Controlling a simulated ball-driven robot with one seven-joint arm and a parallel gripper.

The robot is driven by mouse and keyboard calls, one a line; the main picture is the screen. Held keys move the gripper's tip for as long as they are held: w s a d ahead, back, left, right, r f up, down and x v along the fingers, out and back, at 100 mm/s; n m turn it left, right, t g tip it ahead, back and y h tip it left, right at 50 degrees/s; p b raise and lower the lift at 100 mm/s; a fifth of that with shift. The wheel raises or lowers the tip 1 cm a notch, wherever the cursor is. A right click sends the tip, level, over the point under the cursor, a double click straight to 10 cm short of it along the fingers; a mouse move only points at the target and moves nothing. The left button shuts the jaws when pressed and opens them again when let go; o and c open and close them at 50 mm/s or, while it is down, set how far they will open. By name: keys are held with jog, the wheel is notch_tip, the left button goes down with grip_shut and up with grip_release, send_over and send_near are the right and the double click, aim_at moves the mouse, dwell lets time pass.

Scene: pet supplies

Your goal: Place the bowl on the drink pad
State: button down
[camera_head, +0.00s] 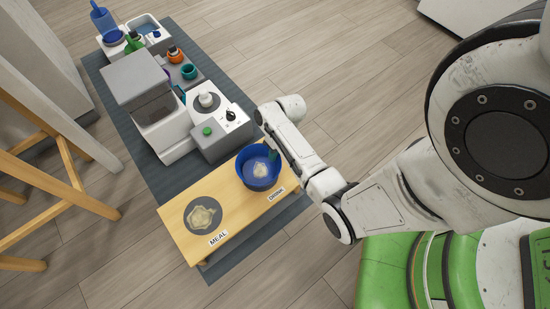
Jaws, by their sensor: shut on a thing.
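A deep blue bowl (247,178) is at the right end of a low wooden stand (180,225), above the spot labelled DRINK (276,193). The drink pad itself is hidden by the bowl. I cannot tell whether the bowl rests on it or hangs just above it. A pale patch shows inside the bowl. My gripper (273,156) is at the bowl's upper right rim and is shut on it. The fingers are mostly hidden by my arm.
A dark round meal pad (192,208) with a pale patch is at the stand's left, by the MEAL label (218,238). A grey and white machine (160,110) stands close behind. An orange pot (175,55) and teal cup (189,72) are farther back. A wooden stool (60,187) is at left.

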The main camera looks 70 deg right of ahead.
jog(key=shift+w+d+f+b, duration=0.15)
jog(key=shift+f+b, duration=0.55)
jog(key=shift+f, duration=0.95)
jog(key=shift+f, duration=0.15)
jog(key=c, duration=1.2)
grip_release()
jog(key=p+v, duration=0.6)
jog(key=v, duration=0.6)
jog(key=s+a+r+n+h, duration=0.1)
jog(key=a+r+n, duration=0.1)
jog(key=a+r, duration=0.2)
jog(key=s+a+r+n, duration=0.1)
jog(key=a+r, duration=0.3)
jog(key=a, duration=0.5)
jog(key=s+a+r+n+h, duration=0.1)
jog(key=a+r+n, duration=0.2)
jog(key=a, duration=0.3)
jog(key=shift+s+a+r+g+h, duration=0.15)
jog(key=shift+a+r, duration=0.05)
jog(key=shift+r, duration=0.2)
jog(key=shift+s+a+r+g+h, duration=0.1)
jog(key=shift+a+r+g+h, duration=0.1)
jog(key=shift+r, duration=0.2)
